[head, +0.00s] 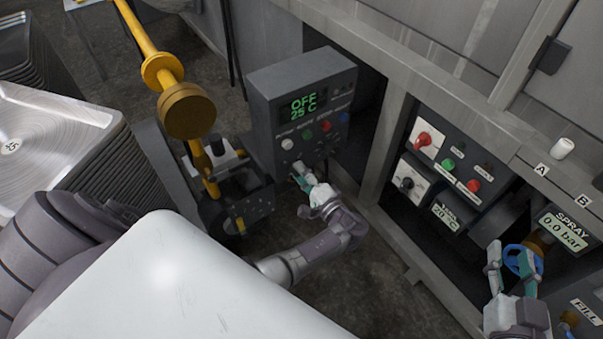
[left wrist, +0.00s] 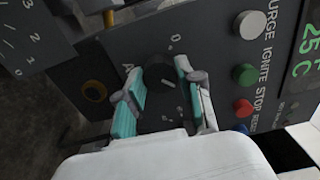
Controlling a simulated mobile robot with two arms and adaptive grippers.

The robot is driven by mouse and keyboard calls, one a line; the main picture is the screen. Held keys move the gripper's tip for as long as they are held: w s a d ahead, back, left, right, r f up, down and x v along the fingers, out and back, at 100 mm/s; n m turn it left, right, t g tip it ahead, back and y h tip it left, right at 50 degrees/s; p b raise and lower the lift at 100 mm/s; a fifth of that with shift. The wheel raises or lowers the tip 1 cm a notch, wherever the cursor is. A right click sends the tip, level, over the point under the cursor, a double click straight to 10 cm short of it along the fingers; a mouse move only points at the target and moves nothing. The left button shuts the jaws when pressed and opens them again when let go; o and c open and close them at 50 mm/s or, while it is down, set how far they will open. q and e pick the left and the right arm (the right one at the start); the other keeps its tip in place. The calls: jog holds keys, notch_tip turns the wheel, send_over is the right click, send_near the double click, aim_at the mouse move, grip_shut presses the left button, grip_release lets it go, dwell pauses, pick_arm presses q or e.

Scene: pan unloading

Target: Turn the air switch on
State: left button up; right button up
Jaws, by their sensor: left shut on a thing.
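The control box (head: 262,97) shows "OFF 25 C" on its green display. In the left wrist view, a round black knob (left wrist: 158,72) on its panel has a "0" mark and a partly hidden label starting with "A". My left gripper (head: 301,174) is at the lower part of the box. In the left wrist view its teal-padded fingers (left wrist: 158,84) stand on either side of the knob and are shut on it. In the head view the knob is hidden by the gripper. My right gripper (head: 513,262) is at a blue handwheel (head: 521,260); its grip is unclear.
White, green, red and blue buttons (left wrist: 250,24) line the panel beside the knob. A yellow pipe (head: 142,35) stands left of the box. A second panel (head: 449,160) and a "SPRAY 0.0 bar" display (head: 566,231) are at the right. Stacked metal pans (head: 60,125) are at the left.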

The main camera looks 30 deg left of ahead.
pick_arm(q)
jog(key=o, duration=1.2)
jog(key=shift+w, duration=0.1)
jog(key=shift+c, duration=0.2)
jog(key=v, duration=0.7)
jog(key=shift+d, duration=0.2)
